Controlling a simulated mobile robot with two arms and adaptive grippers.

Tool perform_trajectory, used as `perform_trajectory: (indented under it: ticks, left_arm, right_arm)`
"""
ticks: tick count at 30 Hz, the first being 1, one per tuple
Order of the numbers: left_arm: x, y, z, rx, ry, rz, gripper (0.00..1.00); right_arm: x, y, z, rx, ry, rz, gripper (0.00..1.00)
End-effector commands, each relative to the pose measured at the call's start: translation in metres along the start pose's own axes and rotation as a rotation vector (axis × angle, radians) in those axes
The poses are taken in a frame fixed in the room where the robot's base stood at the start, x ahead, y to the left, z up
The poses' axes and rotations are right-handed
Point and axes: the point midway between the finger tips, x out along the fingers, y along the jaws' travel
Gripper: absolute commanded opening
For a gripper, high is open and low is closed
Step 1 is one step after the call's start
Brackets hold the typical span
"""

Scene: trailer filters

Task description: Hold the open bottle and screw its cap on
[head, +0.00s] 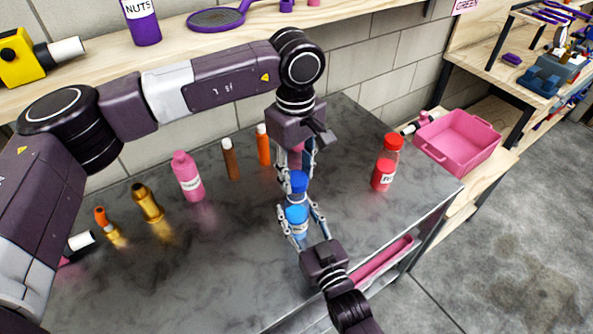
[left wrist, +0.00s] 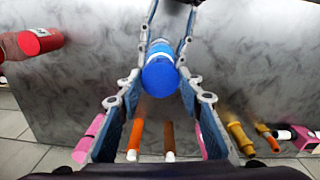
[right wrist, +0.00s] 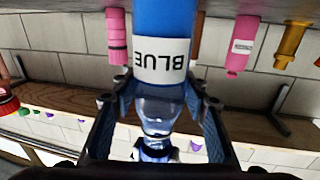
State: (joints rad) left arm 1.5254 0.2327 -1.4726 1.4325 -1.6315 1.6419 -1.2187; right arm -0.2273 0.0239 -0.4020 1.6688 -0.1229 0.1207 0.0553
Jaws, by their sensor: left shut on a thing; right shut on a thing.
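The blue bottle (head: 297,214) stands upright over the grey table, with a white label reading BLUE in the right wrist view (right wrist: 160,62). Its clear neck (right wrist: 157,108) shows there too. My right gripper (head: 300,226) is shut on the bottle's body from the front side. The blue cap (head: 297,182) is above the neck, and its round top shows in the left wrist view (left wrist: 160,76). My left gripper (head: 296,178) comes from above and is shut on the cap. Cap and bottle look lined up. I cannot tell whether the cap is threaded on.
A red bottle (head: 386,162) stands to the right on the table. Pink (head: 187,178), brown (head: 230,159), orange (head: 263,146) and gold (head: 147,203) bottles stand behind and left. A pink bin (head: 457,142) sits beyond the right edge. The table's left front is clear.

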Motion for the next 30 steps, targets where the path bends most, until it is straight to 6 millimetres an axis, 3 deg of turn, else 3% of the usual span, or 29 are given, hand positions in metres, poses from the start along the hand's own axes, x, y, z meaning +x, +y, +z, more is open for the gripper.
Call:
perform_trajectory:
  ticks: [16, 30]
  left_arm:
    - [0.018, -0.001, 0.0, 0.0, -0.001, 0.0, 0.24]
    - [0.018, 0.0, 0.0, 0.0, 0.0, 0.001, 0.24]
  right_arm:
    - [0.0, 0.0, 0.0, 0.0, 0.0, 0.0, 0.0]
    - [0.0, 0.0, 0.0, 0.0, 0.0, 0.0, 0.0]
